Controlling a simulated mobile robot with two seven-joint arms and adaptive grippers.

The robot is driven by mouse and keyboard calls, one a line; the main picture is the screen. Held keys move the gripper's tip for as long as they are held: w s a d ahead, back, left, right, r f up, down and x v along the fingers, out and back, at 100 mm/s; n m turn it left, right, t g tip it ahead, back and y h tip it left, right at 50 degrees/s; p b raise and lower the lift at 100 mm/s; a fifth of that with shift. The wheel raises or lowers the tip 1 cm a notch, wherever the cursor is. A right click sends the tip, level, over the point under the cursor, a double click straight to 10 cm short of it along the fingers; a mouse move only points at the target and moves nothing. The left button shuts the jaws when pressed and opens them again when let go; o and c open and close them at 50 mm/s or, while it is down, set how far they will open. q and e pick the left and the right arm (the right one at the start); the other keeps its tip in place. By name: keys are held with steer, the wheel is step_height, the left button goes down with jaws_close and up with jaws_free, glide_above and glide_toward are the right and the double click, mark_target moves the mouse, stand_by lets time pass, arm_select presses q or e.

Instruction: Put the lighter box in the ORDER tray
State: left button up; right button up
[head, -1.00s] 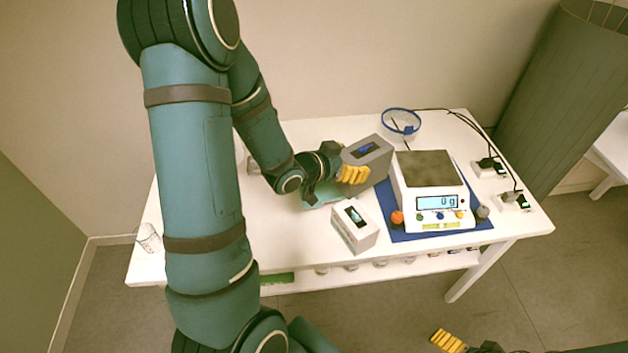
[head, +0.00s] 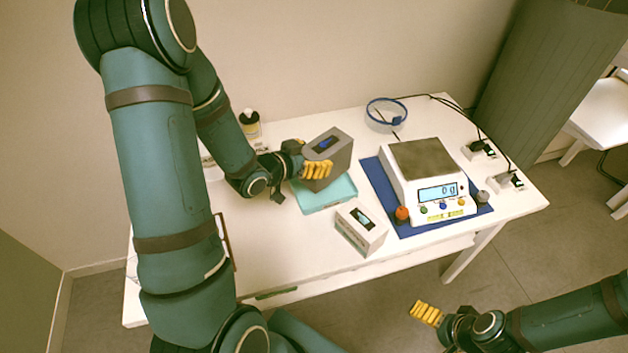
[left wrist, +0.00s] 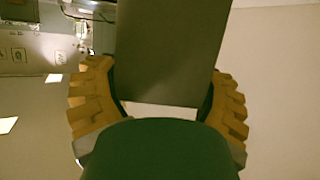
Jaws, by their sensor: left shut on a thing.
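A grey box (head: 332,150) with a dark and blue label is held up by my left gripper (head: 316,170). The gripper's yellow fingers are shut on the box; in the left wrist view the box (left wrist: 168,50) fills the gap between the fingers. The box is over or just behind a teal tray (head: 322,197), and whether it touches the tray is hidden. A white box (head: 361,230) with a dark label stands on the table in front of the tray. My right gripper (head: 425,313) is off the table's front edge, its finger gap unclear.
A scale (head: 425,182) reading 0 g stands on a blue mat (head: 376,178), its pan empty. A blue ring (head: 387,112), cables and plugs lie behind and right of it. A dark-capped bottle (head: 250,123) is at the back left. The table's front left is largely clear.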

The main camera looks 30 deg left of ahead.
arm_select(q)
steer(key=shift+f+b, duration=0.75)
steer(key=shift+f, duration=2.65)
steer(key=shift+f, duration=0.1)
steer(key=o, duration=1.2)
